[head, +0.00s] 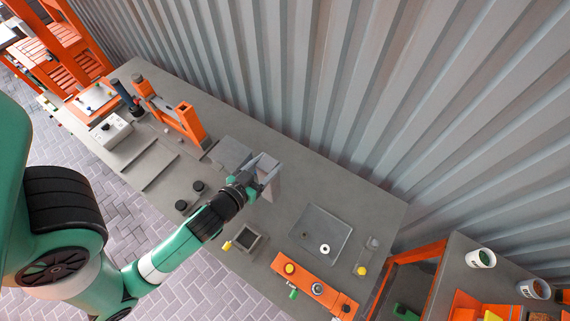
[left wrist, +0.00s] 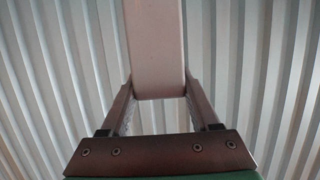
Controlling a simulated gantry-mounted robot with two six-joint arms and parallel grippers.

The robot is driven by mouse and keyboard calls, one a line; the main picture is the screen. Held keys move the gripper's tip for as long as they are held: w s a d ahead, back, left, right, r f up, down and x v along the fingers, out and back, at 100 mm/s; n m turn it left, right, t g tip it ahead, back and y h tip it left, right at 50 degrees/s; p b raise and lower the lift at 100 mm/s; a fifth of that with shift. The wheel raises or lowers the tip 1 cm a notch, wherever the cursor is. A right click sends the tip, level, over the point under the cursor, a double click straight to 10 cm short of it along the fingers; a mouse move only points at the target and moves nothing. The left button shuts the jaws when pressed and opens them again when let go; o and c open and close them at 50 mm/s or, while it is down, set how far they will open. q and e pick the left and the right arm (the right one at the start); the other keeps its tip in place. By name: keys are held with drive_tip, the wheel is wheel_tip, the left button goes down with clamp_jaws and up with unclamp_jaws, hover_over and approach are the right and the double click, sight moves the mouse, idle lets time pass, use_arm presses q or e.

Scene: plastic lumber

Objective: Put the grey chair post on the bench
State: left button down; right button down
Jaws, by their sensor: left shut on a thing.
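The grey chair post (head: 272,183) is a plain pale square bar, held between the fingers of my left gripper (head: 264,174) over the middle of the grey bench (head: 325,188). In the left wrist view the post (left wrist: 155,48) runs up from between the two fingers of the gripper (left wrist: 160,105) and out of the top of the picture. I cannot tell from the head view whether the post touches the bench. My right gripper is not in view.
An orange clamp frame (head: 184,121) stands on the bench's left half. A corrugated wall (head: 360,100) runs behind the bench.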

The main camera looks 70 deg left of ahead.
use_arm(q)
drive_tip(key=w+a+f+b, duration=0.2)
drive_tip(key=w+f, duration=0.4)
drive_tip(key=f, duration=0.4)
drive_tip(key=shift+w+a, duration=0.3)
drive_tip(key=shift+a, duration=0.45)
drive_tip(key=shift+f+b, duration=0.2)
drive_tip(key=shift+b, duration=0.25)
drive_tip(key=shift+c, duration=0.6)
unclamp_jaws()
